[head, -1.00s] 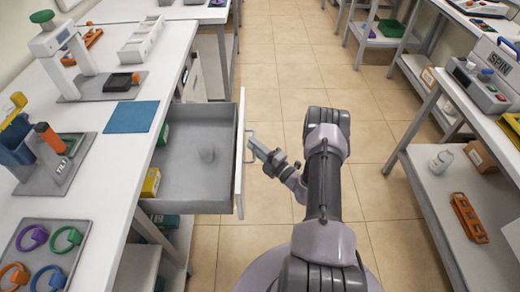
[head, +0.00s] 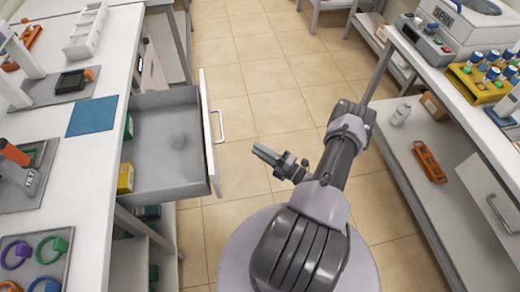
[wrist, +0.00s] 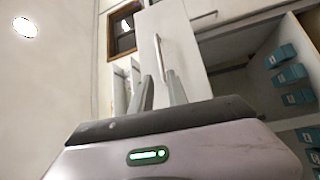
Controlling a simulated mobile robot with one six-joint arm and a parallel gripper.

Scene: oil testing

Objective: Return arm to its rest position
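My arm is folded in the middle of the aisle in the head view. My gripper (head: 262,153) points left toward the open drawer, with clear floor between it and the drawer handle (head: 217,126). In the wrist view, the two fingers of my gripper (wrist: 161,92) stand apart with nothing held between them. A white panel with a bar handle (wrist: 164,58) shows behind them.
The tiled aisle ahead is free.

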